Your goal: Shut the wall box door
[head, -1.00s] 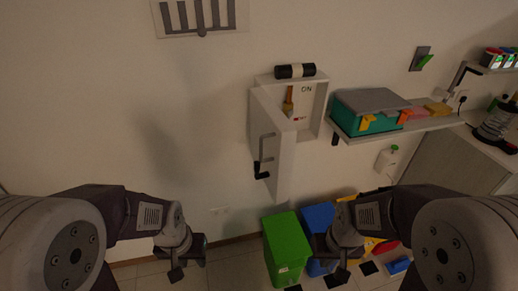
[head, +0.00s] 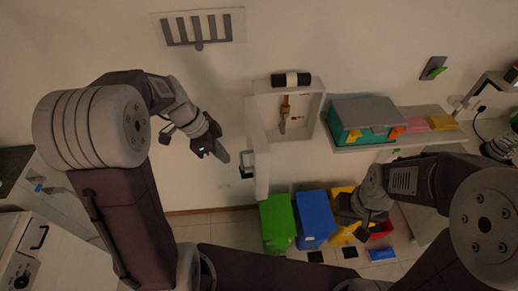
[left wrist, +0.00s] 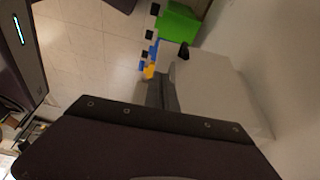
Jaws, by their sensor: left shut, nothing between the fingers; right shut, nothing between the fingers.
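The wall box (head: 305,115) is a white box on the wall with its door (head: 258,150) standing open, swung out to the left. Inside the box is an orange-handled lever (head: 285,108). The door has a dark handle (head: 246,174). My left gripper (head: 222,156) is shut and empty, just left of the door and apart from it in the head view. A pale panel, likely the door (left wrist: 215,90), shows in the left wrist view beyond the gripper. My right gripper (head: 350,218) is shut and empty, low on the right, in front of the bins.
A shelf (head: 400,137) with a teal box (head: 360,122) is right of the wall box. Green (head: 277,222), blue (head: 314,217) and yellow (head: 342,205) bins stand on the floor below. A grey wall vent (head: 198,30) is above left.

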